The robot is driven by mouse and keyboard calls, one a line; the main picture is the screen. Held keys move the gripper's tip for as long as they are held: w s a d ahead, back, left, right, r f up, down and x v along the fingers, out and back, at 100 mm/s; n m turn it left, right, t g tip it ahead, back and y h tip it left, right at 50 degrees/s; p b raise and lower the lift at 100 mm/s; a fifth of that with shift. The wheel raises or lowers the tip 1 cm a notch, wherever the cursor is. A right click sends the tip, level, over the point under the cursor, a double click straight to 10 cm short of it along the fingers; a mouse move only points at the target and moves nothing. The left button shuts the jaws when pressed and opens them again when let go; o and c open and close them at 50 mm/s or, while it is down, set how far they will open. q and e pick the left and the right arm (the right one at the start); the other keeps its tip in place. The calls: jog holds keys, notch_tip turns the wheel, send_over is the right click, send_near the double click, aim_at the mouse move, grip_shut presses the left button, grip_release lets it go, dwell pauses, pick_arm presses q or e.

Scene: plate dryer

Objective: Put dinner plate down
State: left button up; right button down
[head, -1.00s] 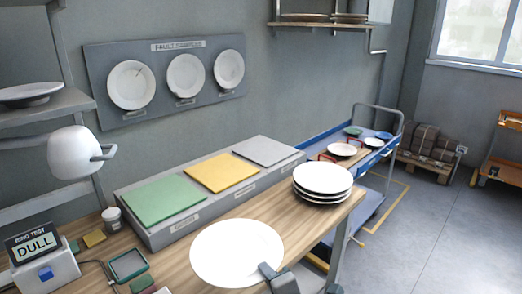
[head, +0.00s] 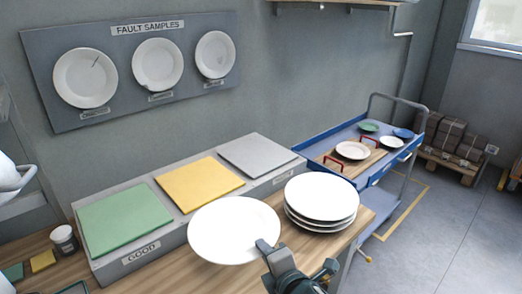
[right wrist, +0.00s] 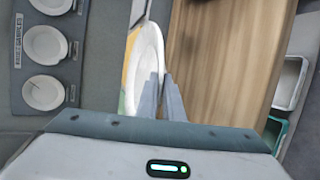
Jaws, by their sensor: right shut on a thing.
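My right gripper (head: 268,248) is shut on the near rim of a white dinner plate (head: 232,225). The plate is held about level in front of the grey platform (head: 165,243) and left of a stack of white plates (head: 322,197). In the right wrist view, the gripper fingers (right wrist: 161,97) pinch the plate (right wrist: 149,55), seen nearly edge-on. The platform carries a green pad (head: 125,217), a yellow pad (head: 199,183) and a grey pad (head: 257,154). A label reading GOOD is below the green pad. My left gripper is out of view.
The wooden bench (head: 190,272) runs along the front, with a cup (head: 64,240) at left. A blue cart (head: 318,150) with several dishes stands beyond the bench's right end. Three sample plates hang on a wall board (head: 118,112). Pallet goods (head: 452,138) stand at back right.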

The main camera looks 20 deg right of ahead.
jog(key=shift+w+d+r, duration=0.1)
jog(key=shift+w+d, duration=0.15)
jog(key=shift+d, duration=0.05)
jog(key=shift+r, duration=0.1)
